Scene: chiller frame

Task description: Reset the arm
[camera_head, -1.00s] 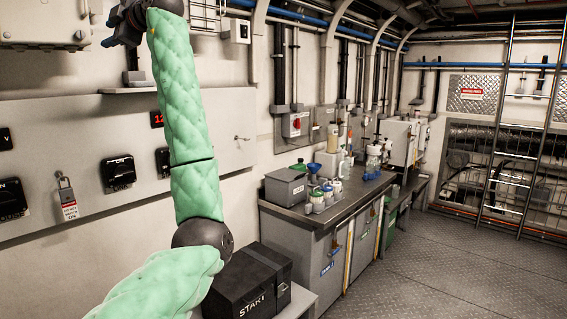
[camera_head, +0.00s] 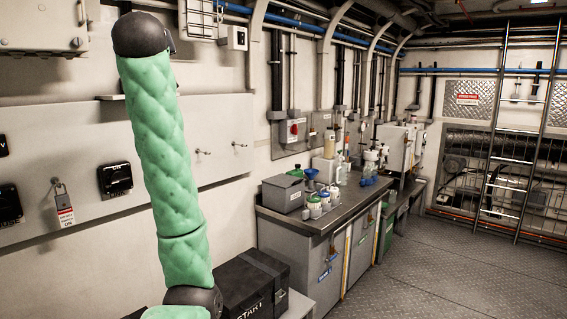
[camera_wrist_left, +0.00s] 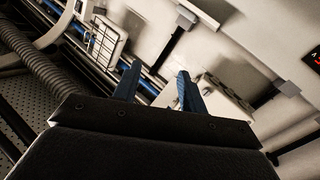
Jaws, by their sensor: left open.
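My left arm (camera_head: 165,160), in green padding, stands nearly upright at the left of the head view, in front of the grey wall panel. Its top ends in a dark round joint (camera_head: 142,35). The left gripper itself is not visible in the head view. In the left wrist view my left gripper (camera_wrist_left: 157,82) shows two blue fingers spread apart with nothing between them. It points at the wall and pipes, clear of any contact that I can see. My right gripper is in neither view.
The wall panel (camera_head: 225,125) carries switches and a padlock with a tag (camera_head: 63,205). A black box (camera_head: 255,283) sits low beside my arm. A workbench (camera_head: 310,225) with bottles stands beyond it. The metal floor (camera_head: 440,265) at the right is clear.

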